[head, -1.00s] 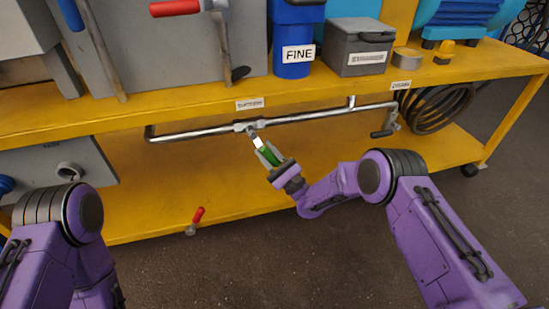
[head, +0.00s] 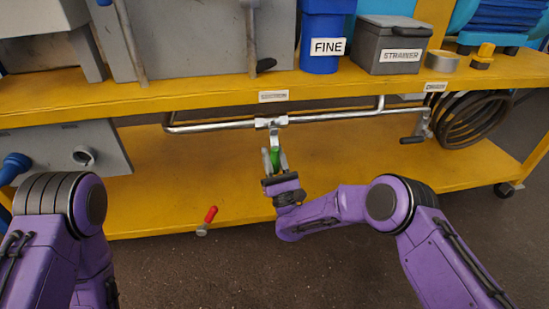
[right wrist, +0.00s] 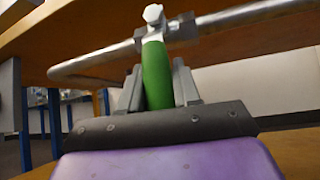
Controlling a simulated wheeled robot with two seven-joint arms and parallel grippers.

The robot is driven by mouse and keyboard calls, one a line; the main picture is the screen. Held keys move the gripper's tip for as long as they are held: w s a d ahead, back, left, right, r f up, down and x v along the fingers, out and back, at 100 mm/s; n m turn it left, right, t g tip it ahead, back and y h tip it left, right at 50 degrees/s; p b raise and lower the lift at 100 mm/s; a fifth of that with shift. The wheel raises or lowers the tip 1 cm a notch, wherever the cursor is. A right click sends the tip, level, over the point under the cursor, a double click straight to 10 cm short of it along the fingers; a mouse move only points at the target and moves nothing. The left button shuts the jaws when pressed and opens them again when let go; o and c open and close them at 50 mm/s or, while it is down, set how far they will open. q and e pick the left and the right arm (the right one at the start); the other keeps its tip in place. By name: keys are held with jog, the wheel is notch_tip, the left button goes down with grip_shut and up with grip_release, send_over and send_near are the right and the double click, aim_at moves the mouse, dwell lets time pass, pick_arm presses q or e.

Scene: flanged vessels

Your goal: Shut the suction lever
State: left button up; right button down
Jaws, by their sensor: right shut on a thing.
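The suction lever has a green handle (head: 275,157) on a valve (head: 271,122) in the silver pipe (head: 335,116) under the bench top. The lever hangs across the pipe, pointing toward me and down. My right gripper (head: 274,162) is shut on the green handle, with one finger on each side of it. The right wrist view shows the handle (right wrist: 157,76) between the fingers, running up to the valve bolt (right wrist: 153,14). The label (head: 273,96) above the valve is too blurred to read. My left arm shows at lower left, but its gripper is out of view.
A black-handled lever (head: 411,140) sits at the pipe's right end, beside a coiled hose (head: 475,118). A red-handled lever (head: 208,218) stands at the lower shelf's front edge. The yellow bench top (head: 190,100) overhangs the pipe. The lower shelf (head: 165,190) is largely clear.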

jog(key=shift+a+f, duration=0.1)
jog(key=c, duration=0.9)
grip_release()
jog(key=shift+s, duration=0.1)
pick_arm(q)
jog(key=shift+w+d+r+n+t+y+p, duration=0.15)
jog(key=shift+w+r+n+t+p, duration=0.15)
jog(key=shift+w+n+t+p, duration=0.35)
jog(key=shift+w+a+r+n+t+y+p, duration=0.15)
jog(key=shift+w+r+n+t+p, duration=0.2)
jog(key=shift+w+t+p, duration=0.35)
pick_arm(e)
jog(key=shift+v, duration=5.2)
pick_arm(q)
jog(key=shift+w+d, duration=0.1)
